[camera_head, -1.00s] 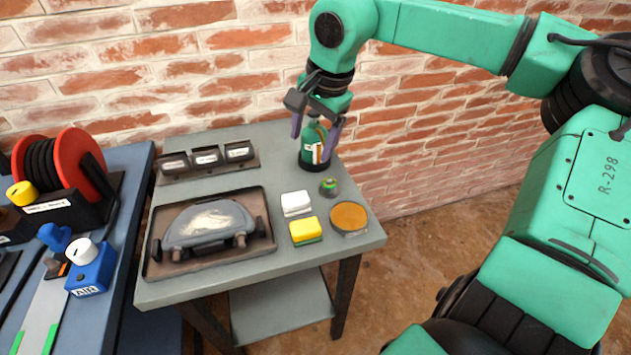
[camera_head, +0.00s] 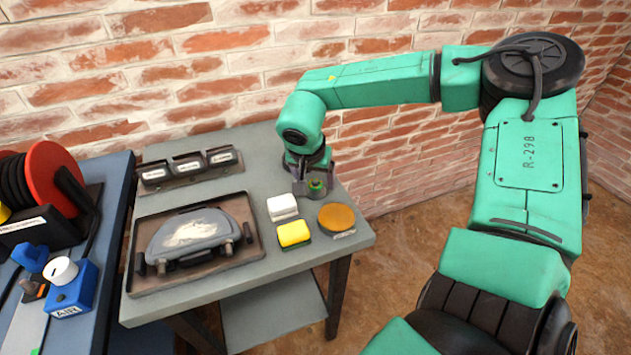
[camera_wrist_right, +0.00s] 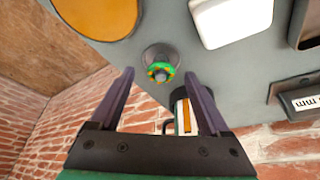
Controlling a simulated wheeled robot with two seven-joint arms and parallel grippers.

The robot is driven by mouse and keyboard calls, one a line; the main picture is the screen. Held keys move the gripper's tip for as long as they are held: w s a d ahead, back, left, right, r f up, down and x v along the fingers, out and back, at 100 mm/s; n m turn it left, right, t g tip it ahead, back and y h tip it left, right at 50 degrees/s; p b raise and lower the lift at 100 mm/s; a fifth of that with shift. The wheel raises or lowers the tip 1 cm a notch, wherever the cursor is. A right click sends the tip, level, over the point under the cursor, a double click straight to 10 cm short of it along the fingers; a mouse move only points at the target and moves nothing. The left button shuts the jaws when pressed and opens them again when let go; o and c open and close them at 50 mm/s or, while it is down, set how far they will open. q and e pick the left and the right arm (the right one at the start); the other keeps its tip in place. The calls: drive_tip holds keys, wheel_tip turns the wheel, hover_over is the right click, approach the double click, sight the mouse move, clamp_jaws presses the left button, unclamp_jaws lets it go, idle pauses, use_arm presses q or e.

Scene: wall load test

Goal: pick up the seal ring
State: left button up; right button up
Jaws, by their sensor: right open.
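The seal ring (camera_head: 317,184) appears as a small green ring with orange-yellow marks, on a small grey holder near the right side of the grey table. In the right wrist view the ring (camera_wrist_right: 161,67) sits around the holder's post, just beyond the fingertips. My right gripper (camera_head: 312,187) is low over the table at the ring, partly hidden by its own wrist. In the wrist view the right gripper (camera_wrist_right: 159,77) has its two purple fingers apart, with nothing held between them. My left gripper is not in view.
A white block (camera_head: 283,208), a yellow sponge (camera_head: 294,233) and an orange disc (camera_head: 337,217) lie in front of the ring. A tray (camera_head: 258,262) holds a grey part. Labelled bins (camera_head: 188,168) stand behind. A bottle (camera_wrist_right: 181,118) is partly behind one finger.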

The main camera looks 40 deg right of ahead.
drive_tip(key=shift+r, duration=0.1)
clamp_jaws()
drive_tip(key=shift+a, duration=0.1)
wheel_tip(320, 180, up, 20)
drive_tip(key=p, duration=0.1)
